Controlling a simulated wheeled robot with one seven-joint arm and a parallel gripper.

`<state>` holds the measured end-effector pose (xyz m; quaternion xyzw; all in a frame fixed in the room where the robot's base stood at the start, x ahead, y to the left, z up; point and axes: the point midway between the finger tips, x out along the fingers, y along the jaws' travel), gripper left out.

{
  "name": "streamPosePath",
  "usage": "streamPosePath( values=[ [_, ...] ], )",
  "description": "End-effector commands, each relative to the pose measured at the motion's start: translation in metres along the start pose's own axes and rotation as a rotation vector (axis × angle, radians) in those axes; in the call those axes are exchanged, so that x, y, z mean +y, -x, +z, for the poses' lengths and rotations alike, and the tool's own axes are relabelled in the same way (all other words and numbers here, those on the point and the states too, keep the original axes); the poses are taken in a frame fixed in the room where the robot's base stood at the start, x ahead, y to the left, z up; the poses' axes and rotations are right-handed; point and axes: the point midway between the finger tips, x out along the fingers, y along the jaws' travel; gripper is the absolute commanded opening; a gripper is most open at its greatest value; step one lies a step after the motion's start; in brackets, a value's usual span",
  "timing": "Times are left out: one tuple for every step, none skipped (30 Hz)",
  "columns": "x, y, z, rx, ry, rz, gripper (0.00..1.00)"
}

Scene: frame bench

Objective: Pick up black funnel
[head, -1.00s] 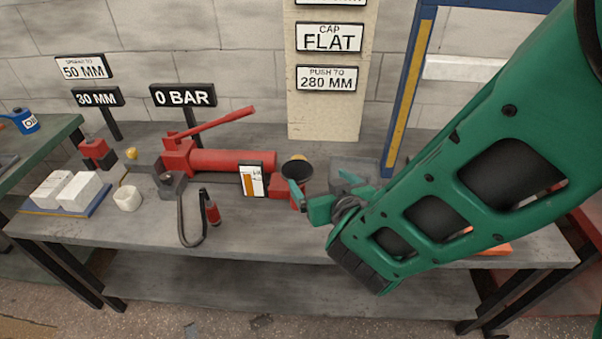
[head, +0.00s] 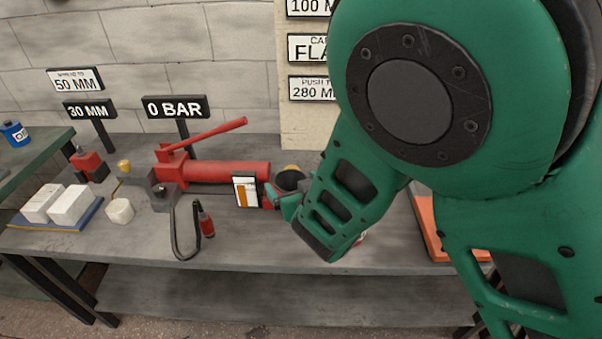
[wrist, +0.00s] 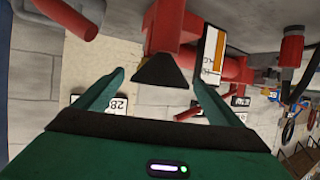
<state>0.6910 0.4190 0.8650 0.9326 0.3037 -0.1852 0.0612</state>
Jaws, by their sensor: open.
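The black funnel (head: 289,179) sits at the right end of the red hand pump on the grey bench, with its dark round mouth facing up. It is partly hidden by my arm in the head view. In the wrist view the funnel (wrist: 160,72) shows as a dark cone shape ahead, between and a little beyond the fingertips. My gripper (wrist: 160,80) is open, one finger on each side of the funnel, and I see no contact. In the head view my gripper (head: 284,202) is close beside the funnel, mostly hidden behind its own wrist.
A white and orange level card (head: 245,190) stands just left of the funnel, close to one finger in the wrist view. The red pump (head: 225,172) lies behind. A black hose (head: 175,235) and white blocks (head: 70,205) lie to the left. An orange tray (head: 428,225) is at right.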

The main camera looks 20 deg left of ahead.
Motion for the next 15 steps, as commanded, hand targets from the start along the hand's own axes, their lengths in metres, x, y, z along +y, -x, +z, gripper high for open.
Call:
streamPosePath(
  values=[
    [0.0009, -0.005, 0.0006, -0.001, 0.0, 0.002, 0.9],
    [0.0011, -0.0069, 0.0002, 0.0, 0.0, 0.002, 0.9],
    [0.0012, -0.0088, -0.0002, 0.0, 0.0, 0.002, 0.9],
    [0.0011, -0.0097, -0.0003, 0.0, 0.0, 0.002, 0.9],
    [0.001, -0.0102, -0.0002, 0.0, -0.001, 0.001, 0.9],
    [0.001, -0.0104, -0.0002, 0.0, -0.001, 0.001, 0.9],
    [0.0009, -0.0103, -0.0002, 0.0, -0.001, 0.001, 0.9],
    [0.0009, -0.0102, -0.0002, 0.0, -0.001, 0.001, 0.9],
    [0.0009, -0.0101, -0.0001, 0.0, -0.001, 0.001, 0.9],
    [0.0009, -0.0101, -0.0001, 0.0, -0.001, 0.001, 0.9],
    [0.0008, -0.0101, -0.0001, 0.0, -0.001, 0.001, 0.87],
    [0.0008, -0.01, 0.0, 0.0, -0.001, 0.001, 0.78],
    [0.0008, -0.01, 0.0, 0.0, 0.0, 0.001, 0.71],
    [0.0007, -0.01, 0.0, -0.001, 0.0, 0.001, 0.63],
    [0.0008, -0.0099, 0.0, -0.001, 0.0, 0.001, 0.54]
  ],
)
